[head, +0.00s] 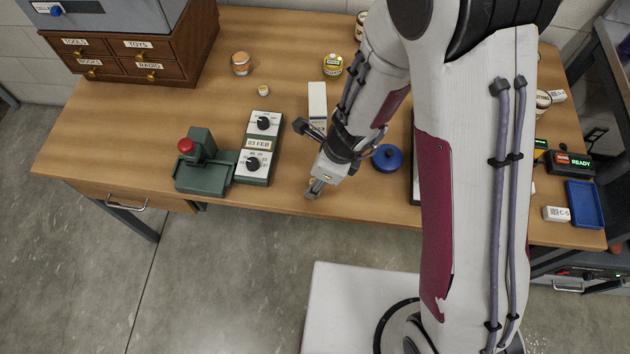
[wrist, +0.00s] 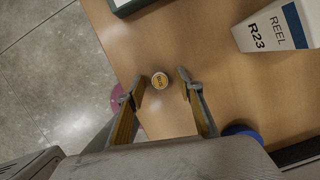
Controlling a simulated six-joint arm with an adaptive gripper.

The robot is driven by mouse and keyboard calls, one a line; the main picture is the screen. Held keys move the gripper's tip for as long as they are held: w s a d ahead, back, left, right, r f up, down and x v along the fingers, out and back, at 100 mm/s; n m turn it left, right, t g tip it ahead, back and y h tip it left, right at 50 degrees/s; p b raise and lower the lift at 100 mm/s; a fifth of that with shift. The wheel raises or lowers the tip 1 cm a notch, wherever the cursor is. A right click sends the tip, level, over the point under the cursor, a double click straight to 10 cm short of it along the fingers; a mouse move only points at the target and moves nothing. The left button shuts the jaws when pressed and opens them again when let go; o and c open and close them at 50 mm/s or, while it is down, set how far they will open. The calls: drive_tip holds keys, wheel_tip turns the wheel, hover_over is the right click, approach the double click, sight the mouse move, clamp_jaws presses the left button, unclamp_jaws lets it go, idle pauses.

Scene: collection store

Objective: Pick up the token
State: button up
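The token (wrist: 160,80) is a small round disc with a yellow-orange lettered face and a pale rim. In the wrist view it lies on the wooden desk near the desk's edge. My gripper (wrist: 160,87) is open, with one fingertip on each side of the token and a gap on both sides. Its fingers look empty. In the head view my gripper (head: 314,190) points down at the desk's front edge, right of the grey control box; I cannot make out the token there, as the gripper covers that spot.
A blue round object (head: 387,160) is to the right. Floor lies beyond the front edge.

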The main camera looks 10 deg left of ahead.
drive_tip(key=shift+c, duration=0.3)
drive_tip(key=c, duration=0.9)
drive_tip(key=shift+o, duration=0.2)
drive_tip(key=shift+r, duration=0.35)
wheel_tip(320, 180, up, 9)
drive_tip(key=shift+r, duration=0.15)
idle(0.8)
